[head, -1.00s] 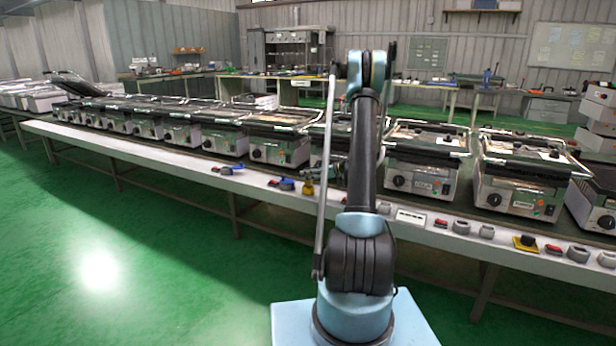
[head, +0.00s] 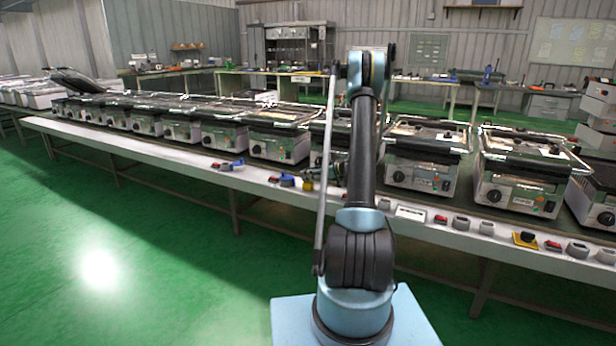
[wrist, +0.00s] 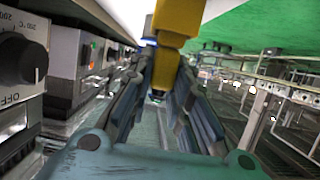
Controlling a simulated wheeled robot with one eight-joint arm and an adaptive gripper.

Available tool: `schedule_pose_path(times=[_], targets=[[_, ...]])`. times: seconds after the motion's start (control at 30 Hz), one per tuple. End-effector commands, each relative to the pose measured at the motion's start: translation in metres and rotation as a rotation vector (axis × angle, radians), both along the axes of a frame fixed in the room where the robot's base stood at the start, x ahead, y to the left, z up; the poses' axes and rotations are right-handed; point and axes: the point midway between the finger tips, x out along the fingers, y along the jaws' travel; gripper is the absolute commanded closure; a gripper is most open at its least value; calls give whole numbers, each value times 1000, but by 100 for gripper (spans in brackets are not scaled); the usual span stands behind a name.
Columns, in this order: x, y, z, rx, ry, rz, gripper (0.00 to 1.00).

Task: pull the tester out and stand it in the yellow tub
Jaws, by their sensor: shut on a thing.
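My gripper (wrist: 160,82) is shut on a yellow thing that I take for the tester (wrist: 166,62); it sits between the dark finger pads in the wrist view. Its upper part is a broad yellow block and its lower part is darker and narrower. In the head view a small yellow thing (head: 309,185) shows at the bench's front edge, left of my arm; my gripper there is mostly hidden behind the arm. I cannot make out a yellow tub for certain in either view.
A long bench (head: 120,150) carries a row of contact grills (head: 520,180). Switches, plugs and a yellow-and-black piece (head: 525,239) line its front edge. In the wrist view grill fronts with a black dial (wrist: 20,62) stand close on the left. Green floor (head: 80,250) lies open in front.

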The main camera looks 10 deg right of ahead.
Motion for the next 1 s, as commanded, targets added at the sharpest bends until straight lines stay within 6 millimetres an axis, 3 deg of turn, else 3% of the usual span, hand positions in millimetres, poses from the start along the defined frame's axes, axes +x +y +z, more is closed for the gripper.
schedule_pose_path(times=[0.63,0.67,0.73,1.0], targets=[[0,0,-13,0,0,0,100],[0,0,-13,0,0,0,78],[0,0,-13,0,0,0,62],[0,0,-13,0,0,0,59]])
